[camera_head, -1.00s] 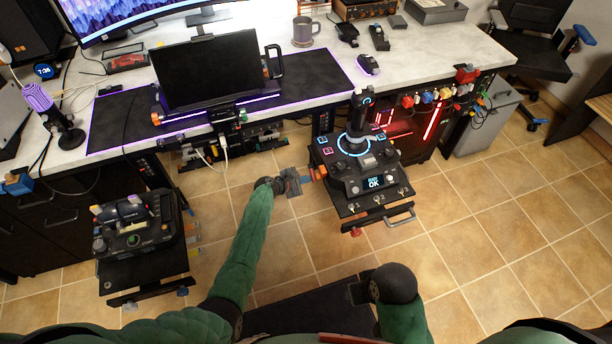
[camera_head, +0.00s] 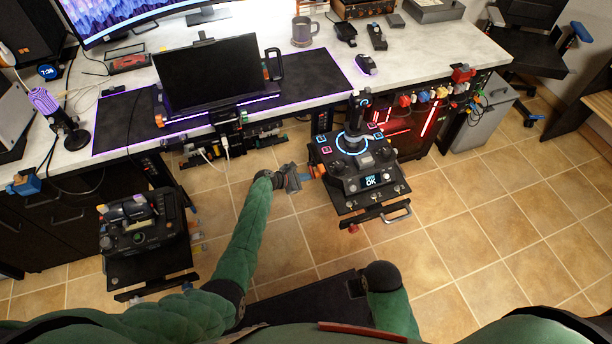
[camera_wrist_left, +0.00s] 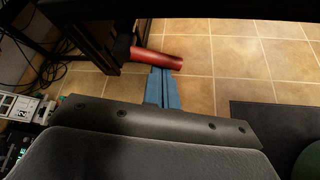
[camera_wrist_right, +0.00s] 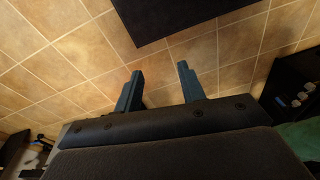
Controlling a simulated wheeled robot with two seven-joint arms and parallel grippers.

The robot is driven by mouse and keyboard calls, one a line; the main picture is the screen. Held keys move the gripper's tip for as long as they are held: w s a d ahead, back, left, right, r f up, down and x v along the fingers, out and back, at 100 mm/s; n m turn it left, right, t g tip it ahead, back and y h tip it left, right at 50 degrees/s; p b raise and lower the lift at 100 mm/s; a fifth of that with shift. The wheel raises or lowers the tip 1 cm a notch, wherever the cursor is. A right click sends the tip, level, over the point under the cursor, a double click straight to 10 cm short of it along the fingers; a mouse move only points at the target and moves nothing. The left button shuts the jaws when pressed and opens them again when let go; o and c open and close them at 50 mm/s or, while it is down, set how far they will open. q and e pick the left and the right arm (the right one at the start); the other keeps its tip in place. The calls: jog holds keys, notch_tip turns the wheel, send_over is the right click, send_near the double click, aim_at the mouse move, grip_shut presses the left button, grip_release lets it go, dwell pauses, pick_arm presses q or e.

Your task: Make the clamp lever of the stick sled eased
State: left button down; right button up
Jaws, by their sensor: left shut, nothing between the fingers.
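The stick sled (camera_head: 372,186) carries a black joystick (camera_head: 356,112) with a lit blue ring and hangs under the desk's right part. A red clamp lever (camera_wrist_left: 158,57) sticks out from the dark frame in the left wrist view. It shows as a small orange-red piece at the sled's left side in the head view. My left gripper (camera_wrist_left: 164,74) is shut and empty, its tips close against or just beside the lever's lower side; I cannot tell if they touch. My right gripper (camera_wrist_right: 160,72) is open and empty above the floor.
A second sled with a throttle-like unit (camera_head: 139,236) stands at left. The white desk (camera_head: 430,50) holds a monitor (camera_head: 208,72) and mug (camera_head: 302,31). Cables hang beneath its edge.

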pick_arm(q)
jog(key=shift+r, duration=0.2)
pick_arm(e)
jog(key=shift+w+f, duration=0.1)
jog(key=shift+f, duration=1.4)
pick_arm(q)
jog(key=shift+w, duration=0.1)
jog(key=shift+w+a+r, duration=0.1)
jog(key=shift+w+a, duration=0.1)
jog(key=shift+w, duration=0.4)
pick_arm(e)
jog(key=shift+f, duration=0.2)
jog(key=shift+r, duration=0.1)
